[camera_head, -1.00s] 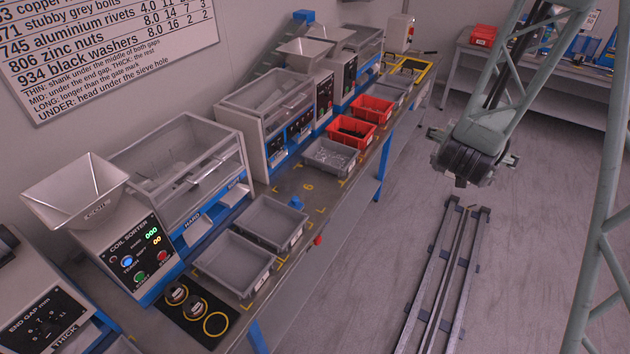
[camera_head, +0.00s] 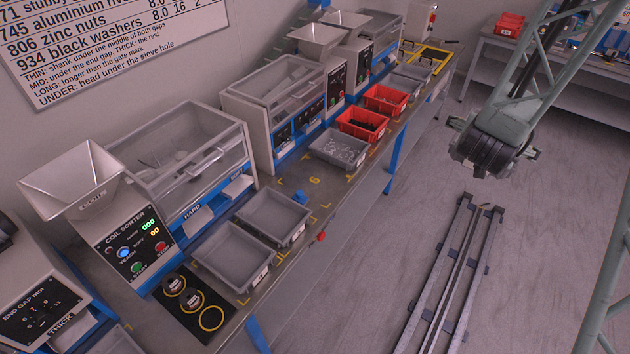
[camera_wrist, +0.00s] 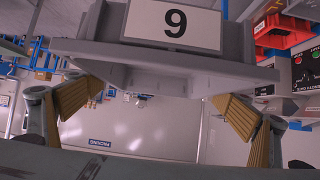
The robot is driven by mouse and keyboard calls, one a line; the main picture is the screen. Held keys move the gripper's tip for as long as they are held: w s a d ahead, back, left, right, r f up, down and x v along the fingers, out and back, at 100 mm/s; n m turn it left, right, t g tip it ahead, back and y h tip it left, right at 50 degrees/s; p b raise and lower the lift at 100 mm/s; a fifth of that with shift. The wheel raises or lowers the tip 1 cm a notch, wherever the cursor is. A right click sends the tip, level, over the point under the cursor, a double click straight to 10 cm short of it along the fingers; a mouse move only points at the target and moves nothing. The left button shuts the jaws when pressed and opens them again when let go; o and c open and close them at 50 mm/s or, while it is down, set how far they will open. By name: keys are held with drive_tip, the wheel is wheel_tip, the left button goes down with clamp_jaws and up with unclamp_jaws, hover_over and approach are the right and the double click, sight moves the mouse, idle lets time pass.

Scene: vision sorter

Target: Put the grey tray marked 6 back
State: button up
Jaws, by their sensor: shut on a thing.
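My gripper (camera_wrist: 150,112) is shut on the grey tray (camera_wrist: 190,73), with yellow-padded fingers at both sides of it in the wrist view. The tray's white label reads like a 9 there, but that view looks upside down, which makes it a 6. In the head view my gripper (camera_head: 497,152) hangs over the floor to the right of the bench, and the tray is hidden behind it. A bare bench spot with a yellow 6 (camera_head: 314,181) and yellow corner marks lies between an empty grey tray (camera_head: 272,216) and a grey tray of small parts (camera_head: 339,148).
Another empty grey tray (camera_head: 232,258) stands nearer. Two red bins (camera_head: 363,124) stand farther along. A blue piece (camera_head: 300,197) and a red knob (camera_head: 321,236) are near the spot. Sorter machines (camera_head: 180,150) line the wall. A floor rail (camera_head: 455,270) runs alongside.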

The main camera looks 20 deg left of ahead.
drive_tip(key=shift+w+a, duration=0.1)
drive_tip(key=w+a+f+n+y+b, duration=0.1)
drive_tip(key=w+a+n+y, duration=0.25)
drive_tip(key=a, duration=0.65)
drive_tip(key=w+a+f+n+y+b, duration=0.25)
drive_tip(key=w+a, duration=0.25)
drive_tip(key=a, duration=0.5)
drive_tip(key=w+a+f+n+y+b, duration=0.1)
drive_tip(key=w+a+n+y, duration=0.25)
drive_tip(key=a, duration=0.65)
drive_tip(key=s+a+f+n+g+y+b, duration=0.2)
drive_tip(key=a+f, duration=0.5)
drive_tip(key=a, duration=0.4)
drive_tip(key=s+a+f+n+g+y+b, duration=0.2)
drive_tip(key=s+a+f+n+g+y, duration=0.2)
drive_tip(key=a, duration=0.7)
wheel_tip(320, 180, down, 3)
drive_tip(key=n+g, duration=0.2)
drive_tip(key=n, duration=0.1)
drive_tip(key=shift+a+b, duration=0.3)
drive_tip(key=shift+b, duration=0.05)
wheel_tip(320, 180, down, 14)
drive_tip(key=b, duration=0.3)
